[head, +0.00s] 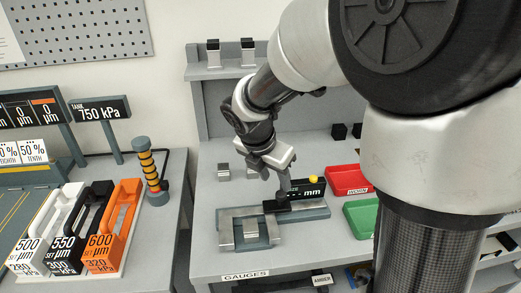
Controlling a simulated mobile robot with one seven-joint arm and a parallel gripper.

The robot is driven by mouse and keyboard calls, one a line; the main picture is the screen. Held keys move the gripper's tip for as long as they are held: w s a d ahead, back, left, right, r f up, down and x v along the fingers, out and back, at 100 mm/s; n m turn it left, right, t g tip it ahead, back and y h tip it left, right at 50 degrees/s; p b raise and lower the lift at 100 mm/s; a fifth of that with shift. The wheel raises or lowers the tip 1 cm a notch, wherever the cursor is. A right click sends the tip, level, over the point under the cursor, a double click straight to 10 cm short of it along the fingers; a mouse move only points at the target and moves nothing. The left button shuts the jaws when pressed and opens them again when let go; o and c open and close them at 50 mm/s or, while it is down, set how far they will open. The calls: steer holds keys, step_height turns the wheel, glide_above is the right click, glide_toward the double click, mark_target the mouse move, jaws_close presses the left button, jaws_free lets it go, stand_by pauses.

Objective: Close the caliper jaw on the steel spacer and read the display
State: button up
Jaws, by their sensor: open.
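The caliper (312,212) lies on the bench as a dark grey bar with steel parts and a black slider. Its black display (313,191) stands behind it and reads dashes followed by "mm"; its left part is partly covered by my gripper. A silver block (250,230), which looks like the steel spacer, sits at the caliper's left part; whether a jaw touches it I cannot tell. My gripper (280,192) is open and points down over the caliper, right of the block, close to the black slider. Contact with the slider is unclear.
A red tray (344,179) marked "WORN" and a green tray (362,215) lie on the right. Small metal blocks (223,171) stand behind the caliper. White, black and orange labelled handled blocks (103,238) stand on the left bench, across a gap. My arm hides the right side.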

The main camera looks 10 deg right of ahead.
mark_target(281, 194)
steer(key=b+x, duration=0.1)
steer(key=x, duration=0.7)
steer(key=shift+c, duration=0.5)
steer(key=c, duration=0.8)
steer(key=a+p, duration=0.1)
steer(key=a, duration=0.4)
steer(key=shift+a, duration=0.15)
steer(key=o, duration=0.9)
steer(key=shift+r, duration=0.1)
